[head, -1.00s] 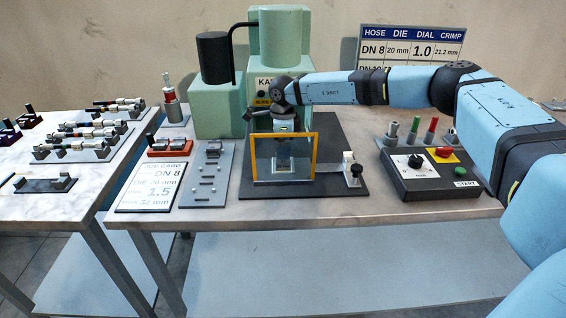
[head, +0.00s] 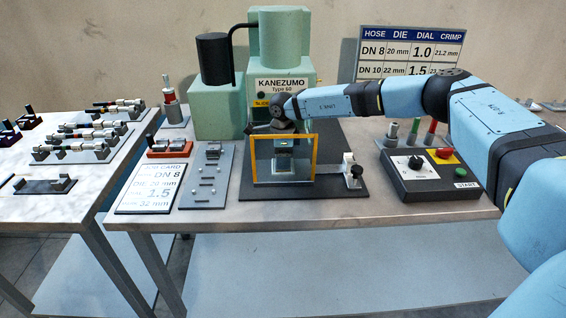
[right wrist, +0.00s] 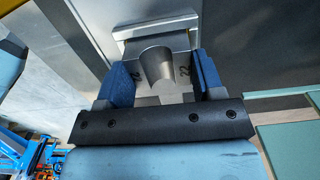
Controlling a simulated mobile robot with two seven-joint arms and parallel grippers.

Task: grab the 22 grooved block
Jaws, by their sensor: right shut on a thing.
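The grey metal block marked 22 (right wrist: 157,66), with a rounded groove down its middle, sits between the two blue fingertips of my right gripper (right wrist: 160,82) in the right wrist view. The fingers are shut on its sides. In the head view my right gripper (head: 284,147) is at the green press, seen behind a yellow-framed clear guard (head: 314,158). The block is hard to make out there. It lies against a grey plate in the wrist view, and I cannot tell whether it touches it. My left gripper is out of view.
The green press (head: 282,60) stands behind my gripper. A control box (head: 428,178) with dial and buttons is on the right. A job card (head: 153,188) and grey plate (head: 207,176) lie left of the press. A side table (head: 40,205) holds several hose parts.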

